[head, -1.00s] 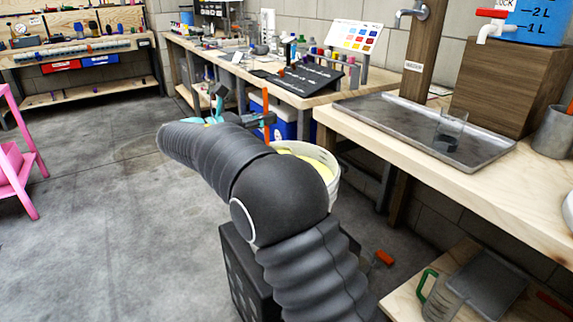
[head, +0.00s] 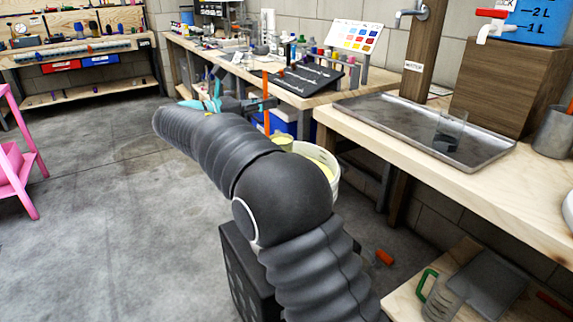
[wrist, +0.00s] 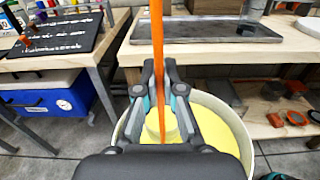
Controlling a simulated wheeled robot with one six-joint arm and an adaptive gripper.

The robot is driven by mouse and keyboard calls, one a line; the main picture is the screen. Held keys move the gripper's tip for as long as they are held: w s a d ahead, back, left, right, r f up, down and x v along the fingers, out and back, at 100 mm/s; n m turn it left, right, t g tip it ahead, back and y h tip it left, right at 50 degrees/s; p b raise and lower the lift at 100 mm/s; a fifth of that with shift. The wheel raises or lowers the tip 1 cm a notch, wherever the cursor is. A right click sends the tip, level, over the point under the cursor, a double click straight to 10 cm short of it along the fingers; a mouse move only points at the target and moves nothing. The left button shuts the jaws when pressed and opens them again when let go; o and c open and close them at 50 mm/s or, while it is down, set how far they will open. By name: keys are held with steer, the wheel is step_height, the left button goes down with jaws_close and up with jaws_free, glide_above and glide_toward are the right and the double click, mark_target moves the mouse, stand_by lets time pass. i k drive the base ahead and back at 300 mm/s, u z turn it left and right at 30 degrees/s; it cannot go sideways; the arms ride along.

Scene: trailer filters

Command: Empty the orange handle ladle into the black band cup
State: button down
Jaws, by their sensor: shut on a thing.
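My gripper (wrist: 160,75) is shut on the upright orange handle of the ladle (wrist: 158,35). In the head view the orange handle (head: 266,88) stands up beside my gripper (head: 268,104). The ladle's pale yellow bowl (head: 283,142) hangs at the mouth of a white bucket (head: 334,187). In the wrist view the bowl is partly hidden behind my fingers, over the bucket's yellow contents (wrist: 222,118). The clear cup with a black band (head: 451,128) stands upright on the grey metal tray (head: 380,120), right of my gripper.
The tray lies on a wooden bench (head: 540,165). A wooden block (head: 500,85) and a metal pot (head: 553,132) stand near the cup. A tap (head: 412,14) overhangs the tray. A black board (head: 300,80) lies on the farther bench. A blue cooler (wrist: 45,100) stands below it.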

mark_target(452, 122)
steer(key=k, duration=1)
